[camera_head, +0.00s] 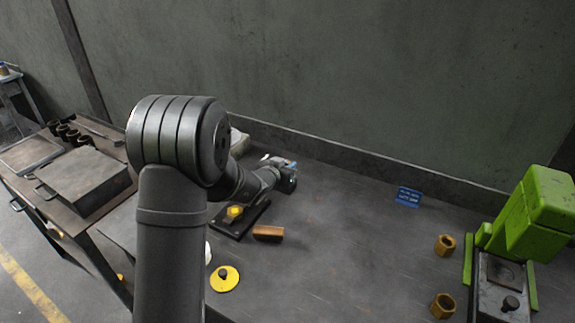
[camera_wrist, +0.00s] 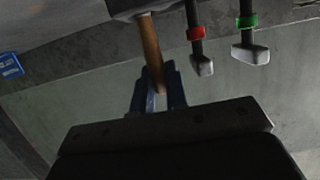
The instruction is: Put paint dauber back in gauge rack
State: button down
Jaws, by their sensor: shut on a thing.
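My gripper (camera_wrist: 157,95) has blue fingers shut on the brown wooden handle of the paint dauber (camera_wrist: 150,48). The handle runs from the fingers to the top edge of the wrist view, where it meets a grey piece (camera_wrist: 128,7); I cannot tell whether that is the dauber's head or part of the gauge rack. Beside it, apart from the fingers, are two dark rods with pale ends, one with a red band (camera_wrist: 195,33) and one with a green band (camera_wrist: 246,21). In the head view my gripper is small near the back wall, and the dauber cannot be made out.
A dark plate with a yellow piece (camera_head: 235,211), a brown block (camera_head: 268,233) and a yellow disc (camera_head: 224,280) lie near my arm. A green press (camera_head: 540,212) and two brass hex pieces (camera_head: 445,244) stand right. A blue sign (camera_head: 408,197) is at the back. The middle table is clear.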

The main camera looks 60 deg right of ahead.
jog(key=shift+f, duration=0.1)
jog(key=c, duration=1.3)
grip_release()
jog(key=shift+c, duration=0.2)
jog(key=shift+a, duration=0.1)
jog(key=a+r, duration=0.5)
jog(key=a, duration=0.1)
jog(key=shift+a, duration=0.25)
